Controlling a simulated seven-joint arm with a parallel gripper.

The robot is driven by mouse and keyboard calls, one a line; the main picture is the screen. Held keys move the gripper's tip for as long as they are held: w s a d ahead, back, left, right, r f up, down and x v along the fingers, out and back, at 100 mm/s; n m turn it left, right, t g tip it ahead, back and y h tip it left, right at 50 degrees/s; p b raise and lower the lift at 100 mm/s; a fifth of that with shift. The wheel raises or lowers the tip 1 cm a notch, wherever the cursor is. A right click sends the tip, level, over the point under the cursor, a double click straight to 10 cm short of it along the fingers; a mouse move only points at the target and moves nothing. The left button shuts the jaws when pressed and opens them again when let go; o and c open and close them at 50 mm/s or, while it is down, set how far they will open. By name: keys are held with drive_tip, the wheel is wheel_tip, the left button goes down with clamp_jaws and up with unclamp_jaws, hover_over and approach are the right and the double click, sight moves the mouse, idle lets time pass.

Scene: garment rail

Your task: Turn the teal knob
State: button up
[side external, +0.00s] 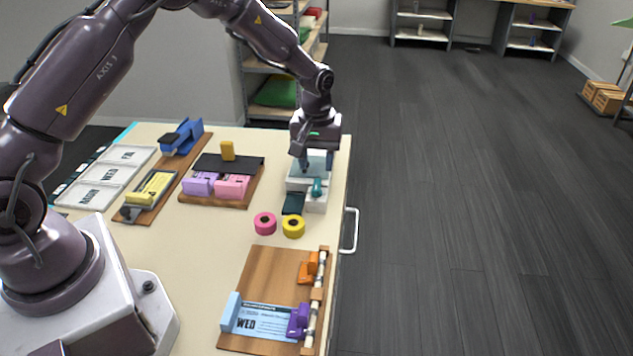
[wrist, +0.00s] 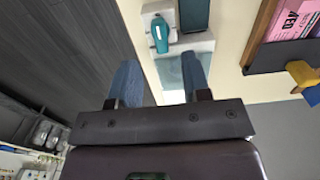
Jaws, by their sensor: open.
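The teal knob (side external: 317,187) sticks out of the front of a white device (side external: 315,206) near the table's right edge. In the wrist view the knob (wrist: 160,36) shows ahead of the fingertips, roughly between them and apart from both. My gripper (side external: 317,166) is above the rear part of the device, with its fingers pointing down. In the wrist view my gripper (wrist: 160,75) has its two blue fingers spread wide with nothing held. Whether a finger touches the device's pale top cannot be told.
A dark pad (side external: 293,203) lies left of the knob. Pink tape (side external: 265,223) and yellow tape (side external: 293,226) rolls are in front. A wooden board (side external: 262,285) with orange and purple clips lies nearer. A dark holder (side external: 222,164) with purple and pink blocks stands left.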

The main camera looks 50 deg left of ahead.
sight(317, 185)
wheel_tip(317, 185, down, 6)
drive_tip(key=shift+f, duration=0.1)
drive_tip(key=shift+c, duration=0.4)
clamp_jaws()
